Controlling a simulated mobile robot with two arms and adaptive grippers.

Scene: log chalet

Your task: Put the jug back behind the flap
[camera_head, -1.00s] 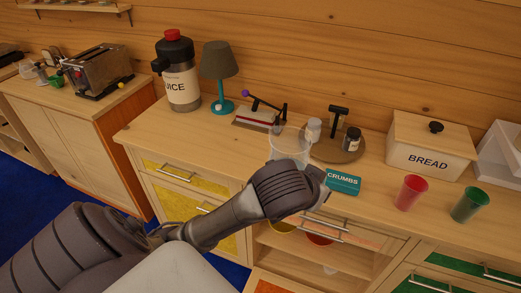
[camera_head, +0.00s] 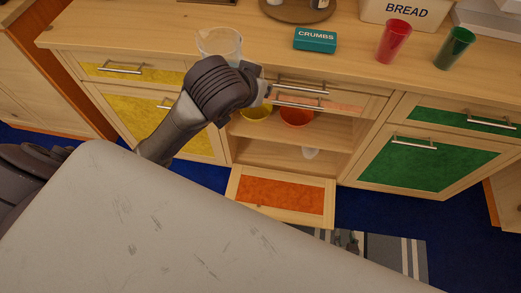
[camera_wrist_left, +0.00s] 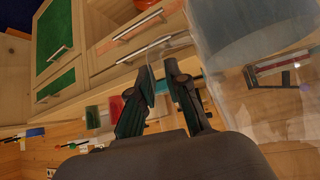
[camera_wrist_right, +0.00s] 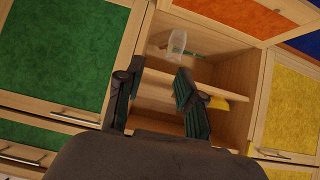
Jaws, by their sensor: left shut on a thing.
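A clear jug (camera_head: 219,42) is in my left gripper in front of the counter edge; its transparent wall (camera_wrist_left: 255,65) fills the right of the left wrist view. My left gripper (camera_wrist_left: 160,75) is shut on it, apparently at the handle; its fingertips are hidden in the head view. The orange-panelled flap (camera_head: 283,195) is folded down open below a shelved compartment (camera_head: 275,155). My right gripper (camera_head: 345,240), partly hidden by my own arm, is low in front of the flap; its fingers (camera_wrist_right: 160,90) are open and empty.
A yellow bowl (camera_head: 256,114) and an orange bowl (camera_head: 297,117) stand on the upper shelf. A small pale clear vessel (camera_head: 310,153) is below. A crumbs box (camera_head: 315,39), red cup (camera_head: 394,41) and green cup (camera_head: 454,48) stand on the counter. Closed green door (camera_head: 425,160) at right.

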